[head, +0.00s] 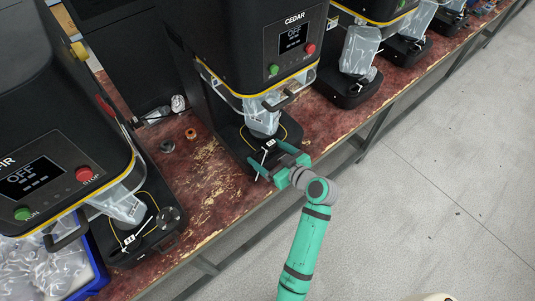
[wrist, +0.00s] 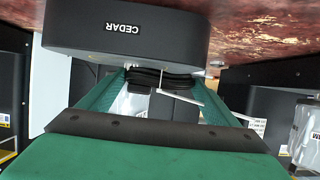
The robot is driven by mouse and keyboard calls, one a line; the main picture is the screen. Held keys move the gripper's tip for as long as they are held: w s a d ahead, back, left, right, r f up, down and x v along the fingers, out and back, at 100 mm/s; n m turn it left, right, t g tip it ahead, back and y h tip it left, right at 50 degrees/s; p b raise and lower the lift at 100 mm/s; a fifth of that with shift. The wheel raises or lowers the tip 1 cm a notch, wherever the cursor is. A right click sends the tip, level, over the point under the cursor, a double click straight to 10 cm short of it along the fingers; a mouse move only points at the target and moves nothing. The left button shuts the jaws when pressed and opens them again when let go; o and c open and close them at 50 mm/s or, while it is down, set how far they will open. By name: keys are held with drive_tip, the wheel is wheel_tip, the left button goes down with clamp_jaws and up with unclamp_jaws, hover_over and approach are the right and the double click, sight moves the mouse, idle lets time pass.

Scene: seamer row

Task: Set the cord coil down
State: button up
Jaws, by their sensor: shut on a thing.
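My gripper (head: 267,156) reaches over the base plate (head: 233,141) of the middle black CEDAR machine (head: 245,45). Its two green fingers are shut on a black cord coil (wrist: 165,79), which shows between the fingertips in the wrist view. A thin white strip hangs from the coil. In the head view the coil is small and partly hidden by the fingers. The plate's front edge, with its CEDAR label (wrist: 123,28), lies just beyond the coil in the wrist view. I cannot tell whether the coil touches the plate.
A second CEDAR machine (head: 60,150) stands at the left, with a blue crate (head: 93,272) of clear bags near it. More machines line the worn red bench (head: 205,195) to the upper right. A small brown ring (head: 166,146) lies on the bench. The grey floor (head: 440,170) is clear.

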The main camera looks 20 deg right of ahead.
drive_tip(key=shift+f, duration=0.3)
drive_tip(key=shift+f, duration=0.15)
drive_tip(key=o, duration=1.2)
